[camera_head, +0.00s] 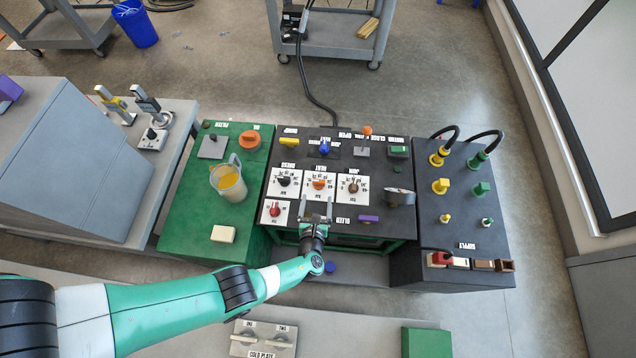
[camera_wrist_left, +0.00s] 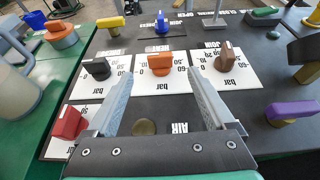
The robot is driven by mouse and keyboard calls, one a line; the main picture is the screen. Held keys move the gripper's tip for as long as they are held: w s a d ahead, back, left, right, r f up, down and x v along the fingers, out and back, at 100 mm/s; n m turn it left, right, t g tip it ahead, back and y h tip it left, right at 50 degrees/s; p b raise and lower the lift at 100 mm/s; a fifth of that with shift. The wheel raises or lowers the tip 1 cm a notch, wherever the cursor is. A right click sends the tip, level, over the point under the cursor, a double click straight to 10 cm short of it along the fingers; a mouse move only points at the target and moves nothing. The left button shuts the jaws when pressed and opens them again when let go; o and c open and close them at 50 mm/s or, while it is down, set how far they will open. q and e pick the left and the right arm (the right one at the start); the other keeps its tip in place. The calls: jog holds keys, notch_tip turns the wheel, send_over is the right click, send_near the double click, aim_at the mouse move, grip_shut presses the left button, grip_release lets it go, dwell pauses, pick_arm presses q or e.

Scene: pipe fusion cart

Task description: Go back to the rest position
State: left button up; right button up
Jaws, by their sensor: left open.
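My left gripper (camera_head: 316,214) is over the front part of the black control panel (camera_head: 338,228). Its two fingers are apart with nothing between them, as the left wrist view also shows (camera_wrist_left: 162,90). The orange knob (camera_head: 319,184) on its white dial plate lies just beyond the fingertips. The black knob (camera_head: 283,181) and brown knob (camera_head: 353,186) sit to either side of it. The red knob (camera_head: 275,209) is left of the gripper, and the purple handle (camera_head: 368,218) is to its right. My right gripper does not show.
A green bench (camera_head: 185,227) with a pitcher (camera_head: 230,181) of orange liquid stands left of the panel. A dark supply panel (camera_head: 463,218) with yellow and green fittings stands right. A cold plate (camera_head: 263,338) and a green block (camera_head: 426,342) lie in front.

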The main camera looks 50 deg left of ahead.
pick_arm(q)
jog(key=shift+v, duration=0.75)
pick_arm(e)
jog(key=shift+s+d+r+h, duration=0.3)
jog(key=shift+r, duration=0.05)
pick_arm(q)
jog(key=shift+w+a, duration=0.1)
